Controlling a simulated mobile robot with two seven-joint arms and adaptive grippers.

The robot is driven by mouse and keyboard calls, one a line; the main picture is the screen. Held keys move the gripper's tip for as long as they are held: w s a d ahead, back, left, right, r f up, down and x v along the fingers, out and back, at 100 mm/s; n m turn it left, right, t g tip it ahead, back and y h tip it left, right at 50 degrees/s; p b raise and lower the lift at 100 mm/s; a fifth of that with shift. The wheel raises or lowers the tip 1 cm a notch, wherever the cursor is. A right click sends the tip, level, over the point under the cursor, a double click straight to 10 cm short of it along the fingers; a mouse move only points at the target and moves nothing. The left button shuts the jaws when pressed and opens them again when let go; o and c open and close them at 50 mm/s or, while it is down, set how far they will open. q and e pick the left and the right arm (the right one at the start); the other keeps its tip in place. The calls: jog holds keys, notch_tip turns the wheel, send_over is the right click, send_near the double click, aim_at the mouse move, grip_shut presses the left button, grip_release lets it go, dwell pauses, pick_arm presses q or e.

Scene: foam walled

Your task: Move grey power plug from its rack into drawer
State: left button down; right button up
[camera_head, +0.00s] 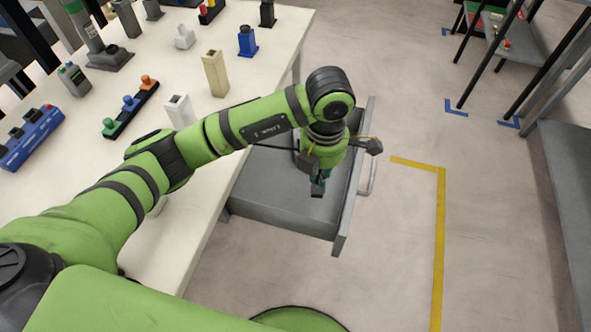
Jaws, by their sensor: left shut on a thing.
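A grey drawer (285,207) is pulled out from the right side of the white table, with a handle on its right front. My left gripper (318,178) points down over the open drawer. It is shut on a small dark grey piece, apparently the grey power plug (317,191). My arm and wrist hide most of this piece, and I cannot tell whether it touches the drawer floor. My right gripper is not in view.
Floor right of the drawer is clear, with yellow tape (439,230).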

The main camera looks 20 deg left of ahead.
pick_arm(q)
jog(key=shift+d+f+n, duration=0.45)
jog(key=shift+f+n, duration=0.1)
jog(key=shift+n, duration=0.55)
jog(key=shift+a+f, duration=0.2)
jog(key=w+a+f, duration=0.1)
jog(key=a+f, duration=0.2)
jog(key=w+a+f+p, duration=0.1)
jog(key=w+a+f, duration=0.1)
jog(key=a+f, duration=0.1)
jog(key=w+a+f+p, duration=0.1)
jog(key=w+a+f, duration=0.1)
jog(key=a+f, duration=0.1)
jog(key=shift+w+a+f, duration=0.15)
jog(key=shift+a+f, duration=0.2)
jog(key=shift+f, duration=0.5)
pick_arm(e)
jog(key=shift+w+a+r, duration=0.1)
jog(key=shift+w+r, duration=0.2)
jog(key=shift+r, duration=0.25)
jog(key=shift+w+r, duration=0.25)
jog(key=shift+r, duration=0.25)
